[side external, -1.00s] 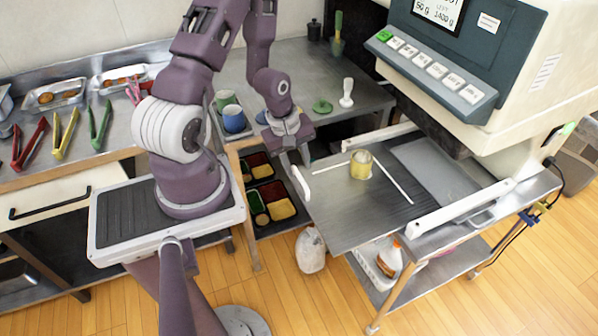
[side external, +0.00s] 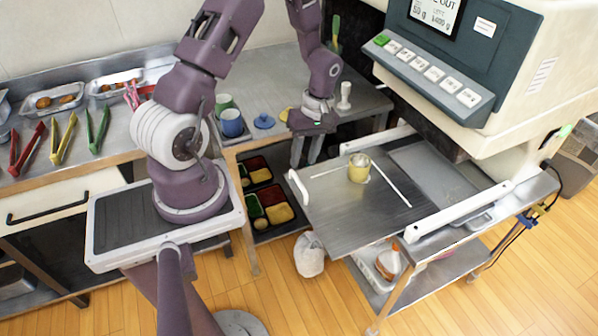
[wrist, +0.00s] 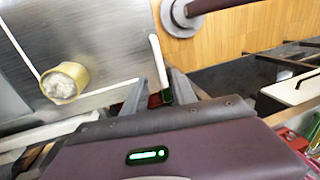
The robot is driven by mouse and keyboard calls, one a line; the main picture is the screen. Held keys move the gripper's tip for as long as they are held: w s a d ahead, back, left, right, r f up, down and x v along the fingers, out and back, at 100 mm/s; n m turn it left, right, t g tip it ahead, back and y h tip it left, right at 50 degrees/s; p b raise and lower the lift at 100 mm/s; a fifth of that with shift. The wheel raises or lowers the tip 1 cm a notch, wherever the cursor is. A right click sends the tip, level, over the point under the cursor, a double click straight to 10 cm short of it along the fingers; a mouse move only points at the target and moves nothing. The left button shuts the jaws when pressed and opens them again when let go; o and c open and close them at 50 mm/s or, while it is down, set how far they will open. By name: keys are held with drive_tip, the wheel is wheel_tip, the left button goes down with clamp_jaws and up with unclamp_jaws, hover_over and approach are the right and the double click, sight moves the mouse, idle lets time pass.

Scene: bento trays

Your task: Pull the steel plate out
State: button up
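The flat steel plate (side external: 345,215) extends from under the big machine, with a white handle (side external: 299,187) on its left edge. A yellow cup (side external: 359,168) with pale contents stands upright on the plate, beside white strips. My gripper (side external: 305,161) is open, pointing down just above and behind the handle. In the wrist view, the two fingers of my gripper (wrist: 157,80) are apart, and the white handle (wrist: 158,62) shows in the gap between them. I cannot tell whether either finger touches it. The yellow cup (wrist: 64,82) is also in the wrist view.
The white and grey machine (side external: 465,75) overhangs the plate's right side. Bento trays (side external: 270,206) lie below the counter, left of the plate. A white bag (side external: 309,256) is on the floor. Blue cup (side external: 232,122) and colored tongs (side external: 63,138) are on the left counter.

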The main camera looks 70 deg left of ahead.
sight(298, 179)
drive_tip(key=f, duration=0.3)
drive_tip(key=s+f, duration=0.1)
drive_tip(key=f, duration=0.1)
drive_tip(key=shift+s+f, duration=0.15)
drive_tip(key=shift+f, duration=0.25)
clamp_jaws()
idle(0.9)
